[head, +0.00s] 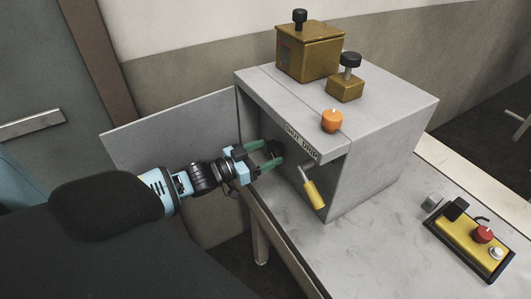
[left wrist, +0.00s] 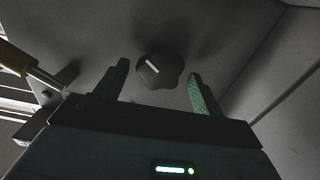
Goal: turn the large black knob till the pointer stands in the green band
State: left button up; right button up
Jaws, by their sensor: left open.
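The large black knob (left wrist: 160,71) is lobed and carries a short white mark; it sits on the grey panel face. In the head view the knob (head: 275,148) is dark, in the shaded front of the grey housing, partly behind my fingers. My left gripper (head: 265,157) is open in front of it. In the left wrist view the green fingers of my left gripper (left wrist: 160,82) stand one on each side of the knob, apart from it. I cannot make out a green band or scale in either view. My right gripper is not in view.
A crank with a yellow handle (head: 314,194) hangs right of the knob. The grey housing (head: 390,115) carries brass boxes (head: 310,52) and an orange button (head: 332,121). Its open door (head: 165,130) extends left. A yellow control box (head: 468,240) lies on the bench at right.

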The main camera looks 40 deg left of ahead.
pick_arm(q)
jog(key=c, duration=1)
jog(key=m, duration=0.4)
jog(key=shift+m+p, duration=0.35)
jog(key=shift+m, duration=0.05)
jog(key=m, duration=0.3)
jog(key=shift+f+m, duration=0.1)
jog(key=shift+m, duration=1.6)
